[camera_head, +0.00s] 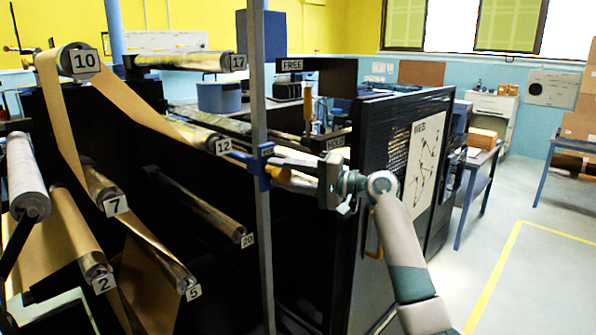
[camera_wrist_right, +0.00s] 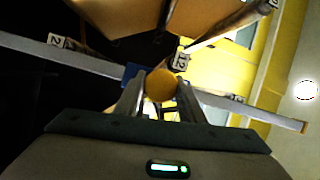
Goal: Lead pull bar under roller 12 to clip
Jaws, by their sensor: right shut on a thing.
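My right gripper (camera_head: 285,172) is shut on a round yellow knob (camera_wrist_right: 160,85), held between its fingers. The knob sits beside a blue block (camera_head: 262,158) at a long grey bar (camera_head: 262,250), which stands upright in the head view and crosses the right wrist view. I cannot tell whether this is the pull bar. Roller 12 (camera_head: 200,137) lies left of the gripper; its label (camera_wrist_right: 180,60) shows just beyond the knob. Brown kraft web (camera_head: 125,105) runs from roller 10 (camera_head: 75,60) towards roller 12. I cannot make out the clip. My left gripper is out of view.
Rollers 7 (camera_head: 103,188), 2 (camera_head: 96,268), 5 (camera_head: 178,275) and 20 (camera_head: 210,210) lie lower left. A dark cabinet (camera_head: 375,150) stands right of the gripper. FREE (camera_head: 291,65) and HOLD (camera_head: 337,141) signs are nearby. Open floor (camera_head: 500,270) lies right.

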